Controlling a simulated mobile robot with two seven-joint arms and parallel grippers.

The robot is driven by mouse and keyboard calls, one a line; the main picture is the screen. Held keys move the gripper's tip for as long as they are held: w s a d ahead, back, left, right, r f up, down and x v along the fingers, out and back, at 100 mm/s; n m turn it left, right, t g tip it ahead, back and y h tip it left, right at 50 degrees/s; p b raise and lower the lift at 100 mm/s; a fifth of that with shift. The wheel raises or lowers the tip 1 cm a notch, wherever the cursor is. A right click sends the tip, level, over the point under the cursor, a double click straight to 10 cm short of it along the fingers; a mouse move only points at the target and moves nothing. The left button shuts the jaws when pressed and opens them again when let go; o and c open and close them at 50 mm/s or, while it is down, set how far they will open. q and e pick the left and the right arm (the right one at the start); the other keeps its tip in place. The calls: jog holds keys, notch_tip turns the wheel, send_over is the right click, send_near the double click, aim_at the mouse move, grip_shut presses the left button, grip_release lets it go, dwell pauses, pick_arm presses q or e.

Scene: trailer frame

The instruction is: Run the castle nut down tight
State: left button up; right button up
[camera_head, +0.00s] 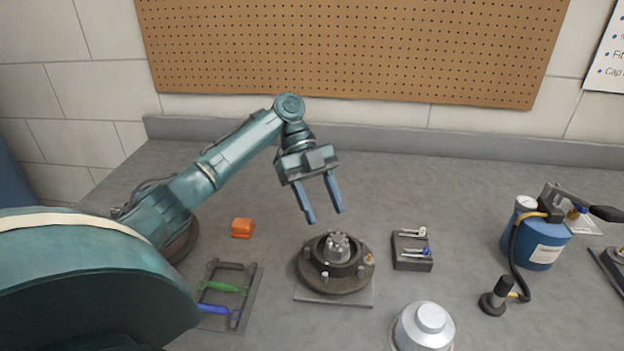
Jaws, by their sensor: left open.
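A round dark hub (337,267) with several studs sits on a flat grey plate on the bench, near the middle of the camera_head view. A grey castle-shaped nut (337,246) shows at its centre; how tightly it sits cannot be told. My left gripper (326,217) is above and just behind the hub, with its two blue fingers pointing down. It is open, with nothing between the fingers, and apart from the nut. My right gripper is not in view.
A dark block with small pins (411,252) stands right of the hub. A silver domed cap (424,325) is in front. A tray (246,306) with green and blue tools and an orange block (242,228) lie left. A blue canister (537,240) stands right. The back bench is clear.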

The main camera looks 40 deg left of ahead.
pick_arm(q)
jog(key=p+v, duration=0.1)
jog(key=v, duration=0.6)
jog(key=shift+f, duration=0.1)
dwell(0.4)
